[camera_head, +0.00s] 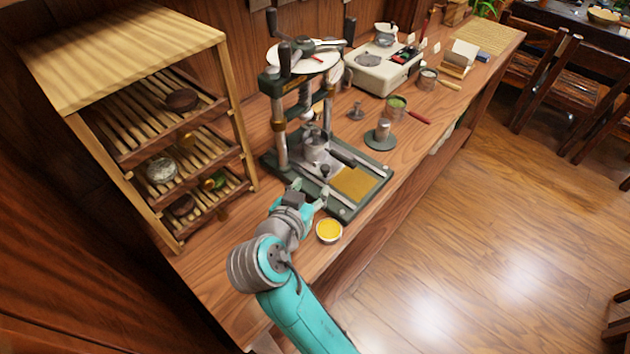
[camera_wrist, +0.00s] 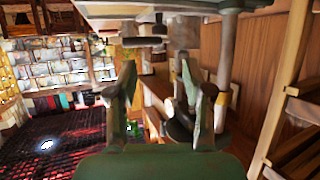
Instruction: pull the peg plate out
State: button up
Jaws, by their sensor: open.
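The press (camera_head: 279,140) stands on the wooden bench, with a green frame, two upright columns and a round pale plate on top. A metal cylinder (camera_head: 315,149) sits in its middle. A small dark peg (camera_head: 325,171) stands on the light plate of its base, in front of the cylinder; I cannot tell for sure that this is the peg plate. My gripper (camera_head: 310,192) is open and empty at the near left edge of the press base, close to the peg. The wrist view shows both fingers apart (camera_wrist: 163,98) with nothing clearly between them.
A slatted wooden rack (camera_head: 140,62) with dark cakes stands to the left. A bowl of yellow stuff (camera_head: 329,230) stands right beside my gripper, near the bench edge.

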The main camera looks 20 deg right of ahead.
jog(key=shift+s+a+r, duration=0.15)
jog(key=shift+s+a, duration=0.1)
jog(key=shift+s, duration=0.1)
